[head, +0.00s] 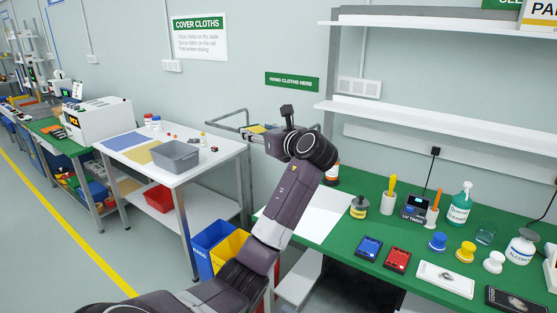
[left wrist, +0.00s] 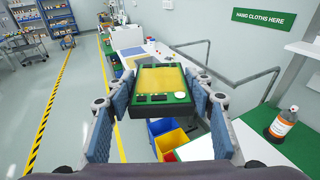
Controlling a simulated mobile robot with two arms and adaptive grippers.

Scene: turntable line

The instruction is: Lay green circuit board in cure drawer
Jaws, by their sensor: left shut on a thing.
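My left gripper (left wrist: 160,108) is shut on the green circuit board (left wrist: 125,103), which has a large yellow area on top and small dark and white parts along its near edge. The board lies between the two blue finger pads, held in the air. In the head view my left gripper (head: 268,138) is beyond the wrist, mostly hidden by it, and a bit of the board (head: 257,129) shows at its left. I cannot make out a cure drawer in either view. My right gripper is not in view.
A green bench (head: 345,258) with bottles, stamps and small devices stands at the right. A white table (head: 213,165) with a grey bin (head: 174,155) stands left of the arm. Metal rails (head: 228,118) are near the gripper; blue (head: 206,250) and yellow (head: 228,252) bins are below.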

